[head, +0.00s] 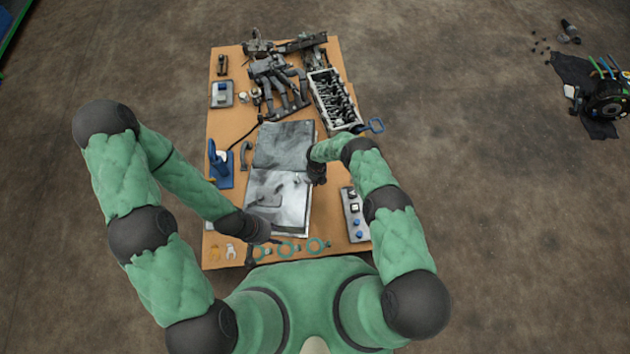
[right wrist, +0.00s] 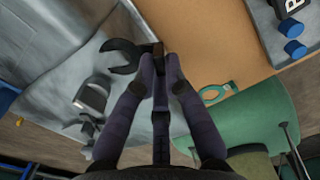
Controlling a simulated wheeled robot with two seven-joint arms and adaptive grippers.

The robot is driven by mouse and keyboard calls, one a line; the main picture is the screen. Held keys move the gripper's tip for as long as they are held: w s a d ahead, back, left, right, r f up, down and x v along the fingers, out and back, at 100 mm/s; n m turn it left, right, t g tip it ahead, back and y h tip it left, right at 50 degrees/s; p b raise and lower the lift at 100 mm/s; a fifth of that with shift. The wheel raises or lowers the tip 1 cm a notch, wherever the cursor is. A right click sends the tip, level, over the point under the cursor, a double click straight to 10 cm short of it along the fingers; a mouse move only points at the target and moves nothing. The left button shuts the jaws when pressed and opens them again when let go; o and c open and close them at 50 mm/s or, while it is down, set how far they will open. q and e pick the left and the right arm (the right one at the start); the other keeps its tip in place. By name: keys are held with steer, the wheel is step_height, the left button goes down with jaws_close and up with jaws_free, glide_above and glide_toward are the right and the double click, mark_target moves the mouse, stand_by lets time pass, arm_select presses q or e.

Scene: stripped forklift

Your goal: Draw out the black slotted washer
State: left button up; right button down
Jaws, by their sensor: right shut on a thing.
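The black slotted washer (right wrist: 122,56) shows in the right wrist view as a dark C-shaped piece with its opening to the left. My right gripper (right wrist: 160,58) is shut on its right end, above the grey sheet. Whether the washer touches the sheet I cannot tell. In the head view my right gripper (head: 316,174) is over the right edge of the sheet, and the washer is too small to make out there. My left gripper (head: 264,236) is near the sheet's lower left corner, by the table's front edge; its fingers are unclear.
A shiny grey sheet (head: 285,148) covers the table's middle. A grey block with blue knobs (head: 356,222) stands at right, a blue-based tool (head: 222,170) at left, and machine parts (head: 275,80) behind.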

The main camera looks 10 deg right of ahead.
steer(key=shift+d+r, duration=0.1)
stand_by(0.3)
steer(key=shift+r+p, duration=1.55)
steer(key=shift+r, duration=1.85)
